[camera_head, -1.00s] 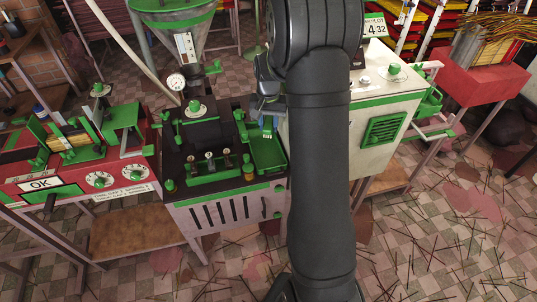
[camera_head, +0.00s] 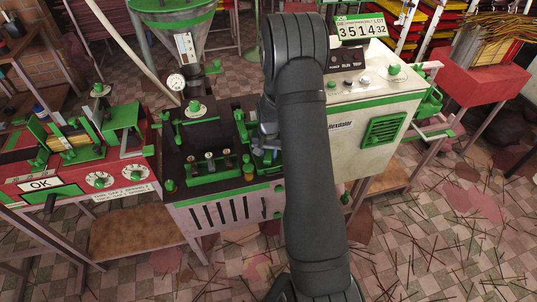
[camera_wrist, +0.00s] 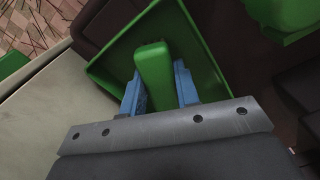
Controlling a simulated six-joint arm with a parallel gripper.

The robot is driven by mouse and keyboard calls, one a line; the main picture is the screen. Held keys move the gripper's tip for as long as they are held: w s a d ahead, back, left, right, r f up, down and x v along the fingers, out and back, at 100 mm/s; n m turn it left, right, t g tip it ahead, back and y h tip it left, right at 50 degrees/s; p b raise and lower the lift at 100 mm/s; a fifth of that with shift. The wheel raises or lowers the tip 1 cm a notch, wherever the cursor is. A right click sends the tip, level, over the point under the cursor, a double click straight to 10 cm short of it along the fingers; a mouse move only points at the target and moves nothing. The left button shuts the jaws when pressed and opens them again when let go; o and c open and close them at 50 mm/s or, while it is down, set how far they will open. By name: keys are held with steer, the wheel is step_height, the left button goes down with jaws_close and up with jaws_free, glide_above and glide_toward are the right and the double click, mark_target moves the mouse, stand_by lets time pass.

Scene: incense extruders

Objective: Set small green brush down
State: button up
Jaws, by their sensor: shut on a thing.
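The small green brush shows in the wrist view as a green handle (camera_wrist: 154,75) between the two blue fingers of my gripper (camera_wrist: 158,88). My gripper is shut on it. The brush's lower end is hidden. Behind it in the wrist view is a green tray (camera_wrist: 112,58) with raised walls, and the brush is over or inside it; I cannot tell whether it touches the floor of the tray. In the head view my gripper (camera_head: 268,150) is at the tray on the dark machine top, and my arm hides part of it.
The black extruder top (camera_head: 180,160) with green knobs and a funnel (camera_head: 175,22) stands left of the tray. A white machine (camera_head: 370,100) with a green vent stands close on the right. A red machine (camera_head: 90,180) marked OK is further left.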

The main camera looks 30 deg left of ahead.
mark_target(268, 154)
steer(key=shift+f, duration=0.1)
steer(key=o, duration=1)
step_height(268, 154, up, 12)
steer(key=shift+r, duration=0.2)
steer(key=shift+f, duration=0.15)
step_height(268, 154, down, 12)
steer(key=shift+f, duration=0.1)
steer(key=shift+r, duration=1.7)
